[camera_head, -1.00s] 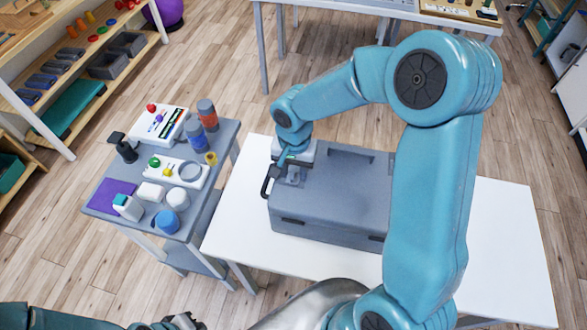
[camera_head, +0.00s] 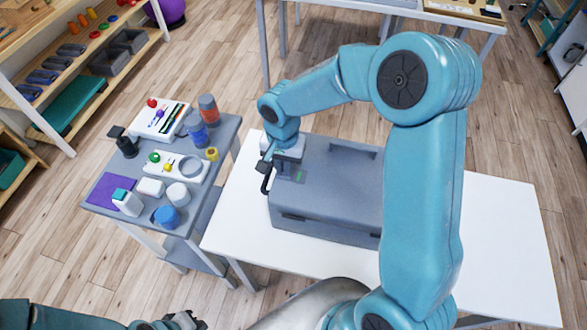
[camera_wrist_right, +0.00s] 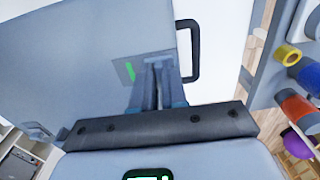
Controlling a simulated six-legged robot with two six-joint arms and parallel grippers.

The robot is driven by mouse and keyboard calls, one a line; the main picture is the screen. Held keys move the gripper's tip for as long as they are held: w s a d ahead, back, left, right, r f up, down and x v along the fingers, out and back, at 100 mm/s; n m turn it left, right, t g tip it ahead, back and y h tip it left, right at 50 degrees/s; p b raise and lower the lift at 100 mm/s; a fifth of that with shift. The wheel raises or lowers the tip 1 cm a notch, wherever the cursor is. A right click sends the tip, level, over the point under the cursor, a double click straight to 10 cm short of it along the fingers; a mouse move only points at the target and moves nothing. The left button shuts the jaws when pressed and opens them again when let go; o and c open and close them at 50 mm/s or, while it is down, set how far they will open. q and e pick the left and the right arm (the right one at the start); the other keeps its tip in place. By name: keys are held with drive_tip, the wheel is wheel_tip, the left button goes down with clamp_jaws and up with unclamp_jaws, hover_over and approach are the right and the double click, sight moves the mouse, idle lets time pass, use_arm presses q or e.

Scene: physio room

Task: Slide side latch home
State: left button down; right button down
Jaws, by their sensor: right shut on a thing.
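The large grey case (camera_head: 335,195) lies closed on a white table; its flat surface also shows in the right wrist view (camera_wrist_right: 85,60). A black handle (camera_head: 266,182) sticks out at its left end and shows in the right wrist view (camera_wrist_right: 193,50). My right gripper (camera_head: 270,164) is at the case's left end, close to the handle. Its fingers (camera_wrist_right: 157,78) are shut on the side latch, which they mostly hide. A green mark (camera_wrist_right: 127,72) shows beside the fingers, also in the head view (camera_head: 300,176). My left gripper (camera_head: 182,321) is partly visible at the bottom edge.
The white table (camera_head: 500,235) has free room around the case. A grey side table (camera_head: 224,150) at left holds bottles, jars and small devices. Shelves (camera_head: 75,100) stand at the far left, and another table (camera_head: 330,12) at the back.

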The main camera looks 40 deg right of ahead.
sight(283, 170)
drive_tip(key=shift+w+a, duration=0.15)
drive_tip(key=c, duration=1.2)
unclamp_jaws()
drive_tip(key=shift+o, duration=0.2)
drive_tip(key=shift+r, duration=0.25)
wheel_tip(283, 170, up, 16)
drive_tip(key=b, duration=0.1)
